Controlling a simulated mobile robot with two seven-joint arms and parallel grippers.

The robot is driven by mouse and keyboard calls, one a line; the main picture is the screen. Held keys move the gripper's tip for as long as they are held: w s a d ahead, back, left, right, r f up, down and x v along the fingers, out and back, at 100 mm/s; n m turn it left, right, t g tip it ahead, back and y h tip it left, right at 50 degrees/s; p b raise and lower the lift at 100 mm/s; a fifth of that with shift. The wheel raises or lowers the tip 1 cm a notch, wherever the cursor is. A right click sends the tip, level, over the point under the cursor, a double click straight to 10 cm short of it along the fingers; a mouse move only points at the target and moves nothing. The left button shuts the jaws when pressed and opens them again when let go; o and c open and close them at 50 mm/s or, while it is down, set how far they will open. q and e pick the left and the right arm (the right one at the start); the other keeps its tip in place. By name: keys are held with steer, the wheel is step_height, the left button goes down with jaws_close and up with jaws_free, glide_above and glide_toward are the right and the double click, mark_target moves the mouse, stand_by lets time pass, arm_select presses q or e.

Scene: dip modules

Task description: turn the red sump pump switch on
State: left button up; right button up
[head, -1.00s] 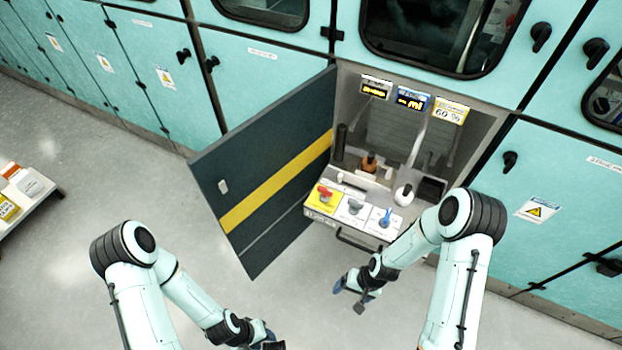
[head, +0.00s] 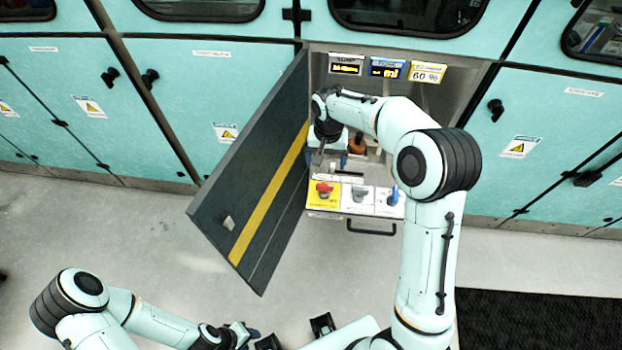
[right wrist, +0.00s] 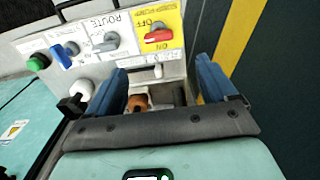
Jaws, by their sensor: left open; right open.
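The red switch (head: 323,187) sits on a yellow plate at the left end of the white panel in the open cabinet. In the right wrist view the red switch (right wrist: 158,36) lies roughly crosswise between the words OFF and ON. My right gripper (head: 328,158) is open in the cabinet mouth, behind the switch in the head view. In the right wrist view its two blue fingers (right wrist: 163,85) are spread and apart from the switch, with nothing held. My left gripper (head: 254,338) is open and empty, low over the floor.
A grey switch (head: 359,194) and a blue switch (head: 392,196) sit beside the red one. A green button (right wrist: 38,62) shows in the wrist view. The open dark door (head: 250,180) stands close left of my right gripper. An orange-brown object (head: 356,145) is inside the cabinet.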

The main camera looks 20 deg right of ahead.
mark_target(325, 185)
step_height(325, 185, down, 13)
steer(key=shift+d+f, duration=0.1)
steer(key=shift+d, duration=0.05)
stand_by(0.4)
steer(key=c, duration=1.1)
